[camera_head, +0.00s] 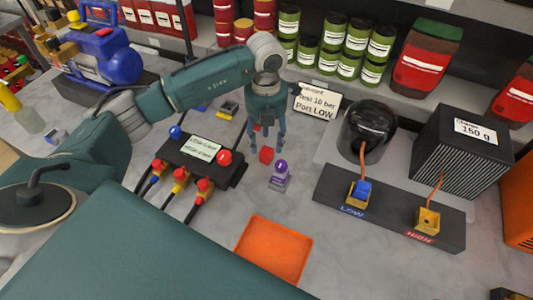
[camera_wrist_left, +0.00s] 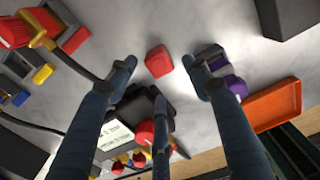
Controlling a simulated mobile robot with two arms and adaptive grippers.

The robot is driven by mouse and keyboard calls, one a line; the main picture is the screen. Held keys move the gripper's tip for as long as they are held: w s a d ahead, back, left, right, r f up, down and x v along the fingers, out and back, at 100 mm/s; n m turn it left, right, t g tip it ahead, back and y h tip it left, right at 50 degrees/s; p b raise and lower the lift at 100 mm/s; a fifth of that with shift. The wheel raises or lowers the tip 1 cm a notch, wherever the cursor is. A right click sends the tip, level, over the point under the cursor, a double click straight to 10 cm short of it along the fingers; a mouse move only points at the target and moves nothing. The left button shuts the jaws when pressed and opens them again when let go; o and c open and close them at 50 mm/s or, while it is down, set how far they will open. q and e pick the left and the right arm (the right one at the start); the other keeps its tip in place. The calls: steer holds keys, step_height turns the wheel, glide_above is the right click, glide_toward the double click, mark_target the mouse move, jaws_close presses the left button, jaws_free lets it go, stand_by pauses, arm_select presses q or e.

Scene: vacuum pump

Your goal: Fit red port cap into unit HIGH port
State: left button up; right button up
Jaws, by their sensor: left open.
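The red port cap (camera_head: 266,155) is a small red block on the grey bench, left of a purple-topped item. In the left wrist view the red cap (camera_wrist_left: 158,61) lies between the spread fingertips, with visible gaps on both sides. My left gripper (camera_head: 267,142) points down above the cap, open and empty. The unit's HIGH port (camera_head: 428,221) is a yellow fitting with an open-looking top, at the right of a dark block. The LOW port beside it carries a blue cap (camera_head: 361,190). My right gripper is out of view.
A purple-topped item (camera_head: 280,173) stands close right of the cap. A black manifold (camera_head: 198,160) with red and blue knobs and hoses is left. An orange tray (camera_head: 273,250) lies in front. A black dome (camera_head: 367,128) and finned box (camera_head: 463,148) stand behind the ports.

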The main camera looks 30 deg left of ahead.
mark_target(267, 149)
arm_select(q)
steer(key=f, duration=0.1)
steer(key=f+p, duration=0.2)
steer(key=f, duration=0.1)
steer(key=shift+w+f, duration=0.1)
steer(key=shift+w, duration=0.2)
steer(key=shift+f, duration=0.6)
steer(key=c, duration=1.2)
steer(key=shift+r, duration=0.15)
